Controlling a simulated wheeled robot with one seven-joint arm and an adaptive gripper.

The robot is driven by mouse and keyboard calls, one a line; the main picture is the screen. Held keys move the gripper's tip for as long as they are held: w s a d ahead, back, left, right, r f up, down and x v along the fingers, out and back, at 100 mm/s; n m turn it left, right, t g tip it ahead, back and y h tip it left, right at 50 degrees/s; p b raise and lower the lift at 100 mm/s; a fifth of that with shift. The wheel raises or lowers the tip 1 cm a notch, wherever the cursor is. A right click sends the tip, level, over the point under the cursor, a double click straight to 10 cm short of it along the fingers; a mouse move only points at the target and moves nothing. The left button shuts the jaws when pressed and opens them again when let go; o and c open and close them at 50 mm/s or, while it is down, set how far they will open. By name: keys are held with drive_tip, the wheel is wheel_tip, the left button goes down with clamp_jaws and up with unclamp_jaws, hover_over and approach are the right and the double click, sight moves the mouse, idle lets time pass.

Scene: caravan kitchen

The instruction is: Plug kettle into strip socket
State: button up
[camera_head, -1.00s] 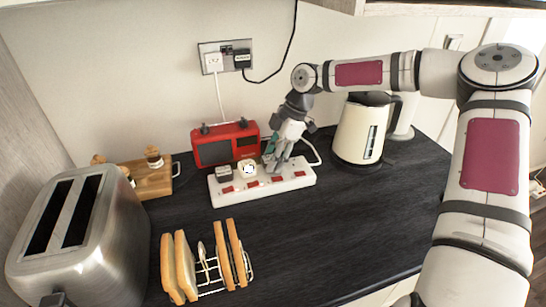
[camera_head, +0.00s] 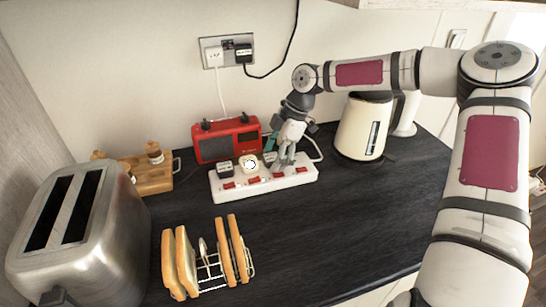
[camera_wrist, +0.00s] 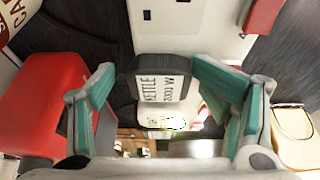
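The white strip socket (camera_head: 225,191) with red switches lies on the dark worktop in front of the red radio. A dark plug lettered KETTLE (camera_wrist: 158,88) sits at the strip, between my fingers in the wrist view; it also shows in the head view (camera_head: 270,158). Whether its pins are fully in cannot be seen. My gripper (camera_wrist: 155,82) is open, its teal pads on either side of the plug with small gaps. In the head view my gripper (camera_head: 279,152) is low over the strip. The cream kettle (camera_head: 362,128) stands upright to the right.
A black plug (camera_head: 225,169) and a white plug (camera_head: 249,163) occupy the strip's left part. The red radio (camera_head: 227,140) is close behind. A toast rack (camera_head: 209,272), toaster (camera_head: 95,235) and wooden board (camera_head: 152,181) stand left. The worktop right of the toast rack is clear.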

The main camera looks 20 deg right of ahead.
drive_tip(key=shift+d+r, duration=0.1)
drive_tip(key=shift+v, duration=3.95)
drive_tip(key=shift+s, duration=0.15)
